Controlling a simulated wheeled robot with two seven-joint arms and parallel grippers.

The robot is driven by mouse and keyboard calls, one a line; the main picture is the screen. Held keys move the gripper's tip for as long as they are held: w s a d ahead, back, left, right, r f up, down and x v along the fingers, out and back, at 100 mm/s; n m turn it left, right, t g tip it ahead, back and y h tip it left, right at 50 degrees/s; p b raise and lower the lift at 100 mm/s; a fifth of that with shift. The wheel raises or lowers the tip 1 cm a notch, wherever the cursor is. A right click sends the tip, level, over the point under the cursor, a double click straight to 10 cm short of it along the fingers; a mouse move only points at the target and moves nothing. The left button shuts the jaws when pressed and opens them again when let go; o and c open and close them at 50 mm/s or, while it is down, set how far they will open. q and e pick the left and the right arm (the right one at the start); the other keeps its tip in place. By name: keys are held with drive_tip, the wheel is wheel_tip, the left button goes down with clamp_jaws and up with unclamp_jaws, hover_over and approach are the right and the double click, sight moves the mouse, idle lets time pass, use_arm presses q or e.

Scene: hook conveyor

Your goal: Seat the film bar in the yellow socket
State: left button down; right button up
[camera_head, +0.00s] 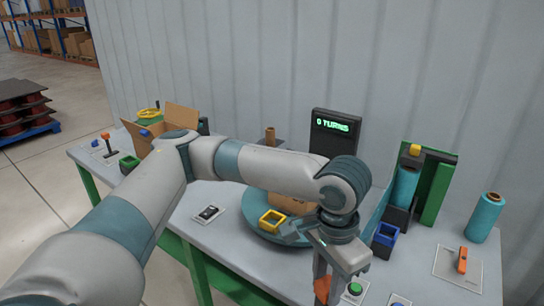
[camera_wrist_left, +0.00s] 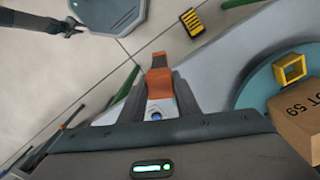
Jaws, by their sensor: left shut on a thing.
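My left gripper (camera_head: 335,283) hangs over the front edge of the table in the head view. It is shut on an orange bar (camera_head: 321,290), which looks like the film bar. In the left wrist view the orange bar (camera_wrist_left: 160,88) stands out between the fingers. The yellow socket (camera_head: 272,221) is an open square frame on the blue-grey turntable (camera_head: 255,233), beyond and left of the gripper. It also shows in the left wrist view (camera_wrist_left: 290,69), apart from the bar. My right gripper (camera_wrist_left: 72,27) seems to show small at the wrist view's upper left; its jaws are unclear.
A cardboard box (camera_head: 291,202) sits on the turntable, partly behind my arm. A dark display (camera_head: 335,132) reads "0 TURNS". A teal roll (camera_head: 485,218) stands at right.

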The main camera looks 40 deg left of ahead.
use_arm(q)
drive_tip(key=a+f+n+b, duration=0.1)
drive_tip(key=a+f+n, duration=0.4)
drive_tip(key=f, duration=0.1)
drive_tip(key=shift+w+a, duration=0.15)
drive_tip(key=shift+w, duration=0.2)
drive_tip(key=shift+a, duration=0.1)
